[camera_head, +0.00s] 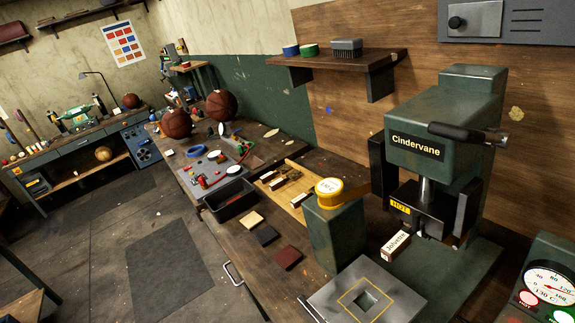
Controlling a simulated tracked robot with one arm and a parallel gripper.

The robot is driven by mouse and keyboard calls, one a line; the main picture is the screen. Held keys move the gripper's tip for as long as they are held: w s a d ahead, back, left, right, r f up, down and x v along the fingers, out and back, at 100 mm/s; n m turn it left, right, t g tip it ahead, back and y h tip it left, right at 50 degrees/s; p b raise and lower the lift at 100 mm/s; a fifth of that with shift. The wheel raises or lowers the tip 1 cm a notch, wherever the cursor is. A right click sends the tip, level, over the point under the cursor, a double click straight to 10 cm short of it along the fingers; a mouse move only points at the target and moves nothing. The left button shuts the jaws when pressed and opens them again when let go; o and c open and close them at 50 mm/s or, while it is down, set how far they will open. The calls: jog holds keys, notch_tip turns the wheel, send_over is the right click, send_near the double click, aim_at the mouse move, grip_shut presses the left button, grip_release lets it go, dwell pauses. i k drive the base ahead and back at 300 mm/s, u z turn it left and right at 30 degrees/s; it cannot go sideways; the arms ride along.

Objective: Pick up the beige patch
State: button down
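The beige patch (251,219) is a small flat square lying on the dark wooden bench, left of the green post. It is the farthest of a row of three patches. A black patch (266,235) and a dark red patch (288,258) lie nearer, each apart from the others. Nothing covers the beige patch. My gripper is not in view.
A black bin (230,200) stands just behind the beige patch. A metal plate (367,297) lies in front. Open floor (160,275) is at left.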

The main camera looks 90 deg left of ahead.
aim_at(253, 219)
jog(key=u, duration=1.8)
jog(key=k, duration=1.3)
jog(key=u, duration=0.55)
jog(key=i, duration=1)
jog(key=z, duration=0.05)
